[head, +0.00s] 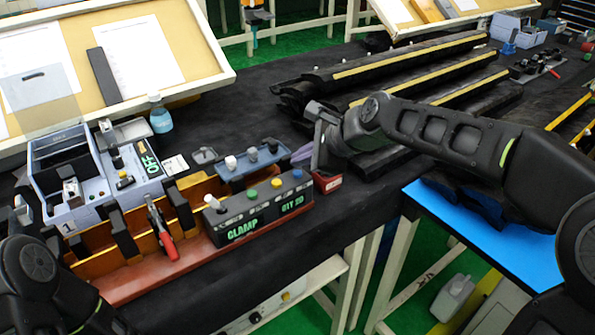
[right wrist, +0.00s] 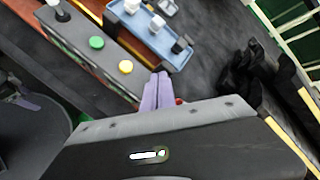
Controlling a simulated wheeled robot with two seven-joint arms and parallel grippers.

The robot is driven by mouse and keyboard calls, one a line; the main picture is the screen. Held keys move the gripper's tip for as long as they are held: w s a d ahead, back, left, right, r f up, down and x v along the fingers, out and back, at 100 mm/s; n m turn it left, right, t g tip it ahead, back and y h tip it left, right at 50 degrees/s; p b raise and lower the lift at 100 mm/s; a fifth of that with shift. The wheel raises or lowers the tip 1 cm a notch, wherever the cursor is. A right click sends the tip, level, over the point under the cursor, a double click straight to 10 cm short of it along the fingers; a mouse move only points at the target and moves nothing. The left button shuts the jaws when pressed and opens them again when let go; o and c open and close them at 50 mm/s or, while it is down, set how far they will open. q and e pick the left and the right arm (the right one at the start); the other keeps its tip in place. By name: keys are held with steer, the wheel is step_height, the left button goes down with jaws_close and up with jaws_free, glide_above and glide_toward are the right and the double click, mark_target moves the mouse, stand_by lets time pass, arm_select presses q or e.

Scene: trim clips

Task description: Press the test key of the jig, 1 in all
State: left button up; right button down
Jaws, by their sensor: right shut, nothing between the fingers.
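A black box (head: 262,217) marked CLAMP and QTY 20 in green stands at the front of the bench. The green button (right wrist: 97,42) and yellow button (right wrist: 125,67) also show in the right wrist view. A grey unit (head: 92,207) with an OFF display and a label 1 stands at left. I cannot tell which key is the test key. My right gripper (head: 301,156), with purple fingers (right wrist: 157,92), is shut and empty beside the box's right end. My left gripper is out of view.
A blue-grey tray (head: 232,174) with several knobs lies behind the box. An orange-brown rack (head: 98,242) holds red-handled pliers (head: 164,236). Long black trim strips (head: 420,60) lie at right. Bare dark bench lies between bottle and strips.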

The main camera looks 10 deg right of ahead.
mark_target(301, 174)
steer(key=shift+f, duration=0.15)
steer(key=shift+f, duration=0.3)
steer(key=shift+f+b, duration=0.4)
steer(key=shift+f, duration=0.05)
stand_by(0.7)
steer(key=shift+r, duration=0.1)
steer(key=shift+r+p, duration=0.8)
steer(key=shift+p, duration=0.15)
step_height(301, 174, up, 5)
steer(key=p, duration=0.5)
stand_by(0.8)
